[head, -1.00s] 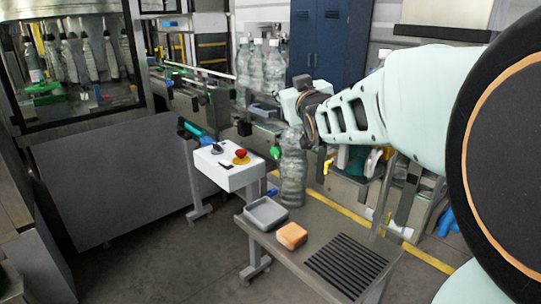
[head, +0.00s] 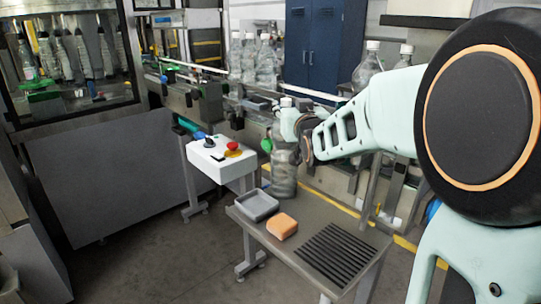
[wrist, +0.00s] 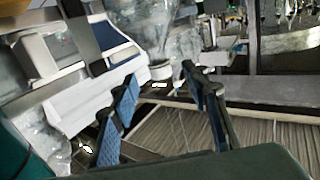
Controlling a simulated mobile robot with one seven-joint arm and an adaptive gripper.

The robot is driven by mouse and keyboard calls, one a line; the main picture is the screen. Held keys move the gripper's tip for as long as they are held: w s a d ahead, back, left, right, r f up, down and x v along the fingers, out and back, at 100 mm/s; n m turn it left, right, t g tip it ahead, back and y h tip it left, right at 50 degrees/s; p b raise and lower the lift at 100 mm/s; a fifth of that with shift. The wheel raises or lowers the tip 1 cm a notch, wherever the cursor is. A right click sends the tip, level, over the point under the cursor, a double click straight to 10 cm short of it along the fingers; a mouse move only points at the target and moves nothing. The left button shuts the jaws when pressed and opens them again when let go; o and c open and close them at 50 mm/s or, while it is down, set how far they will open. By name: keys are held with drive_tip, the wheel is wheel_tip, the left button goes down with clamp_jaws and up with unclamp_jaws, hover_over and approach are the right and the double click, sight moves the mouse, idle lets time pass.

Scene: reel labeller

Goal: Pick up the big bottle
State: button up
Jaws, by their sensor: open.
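The big bottle (head: 284,177) is clear, ribbed plastic and stands upright at the back left end of a small grey table (head: 330,222). Its white cap shows above my gripper (head: 294,128), which overlaps its upper part in the head view. In the wrist view my gripper (wrist: 165,98) is open, with two blue-padded fingers apart and nothing clearly held between them. A clear bottle with a white cap (wrist: 160,71) appears upside down just beyond the fingertips; I cannot tell whether it is the big one. Contact is not visible.
A grey tray (head: 257,205), an orange block (head: 282,225) and a black slatted mat (head: 335,255) lie on the table. A white control box (head: 221,158) stands left. Other bottles (head: 256,60) stand behind along the conveyor, more at right (head: 369,66).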

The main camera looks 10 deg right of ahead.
sight(287, 102)
drive_tip(key=shift+w+a+f+p, duration=0.1)
drive_tip(key=shift+w+p, duration=0.1)
drive_tip(key=shift+w, duration=0.65)
drive_tip(key=shift+w+d+f+p, duration=0.1)
drive_tip(key=shift+w+p, duration=0.1)
drive_tip(key=shift+w, duration=0.7)
drive_tip(key=shift+w+a+f+p, duration=0.1)
drive_tip(key=shift+w+p, duration=0.1)
drive_tip(key=shift+w, duration=0.65)
clamp_jaws()
drive_tip(key=shift+r, duration=0.5)
drive_tip(key=shift+w, duration=0.1)
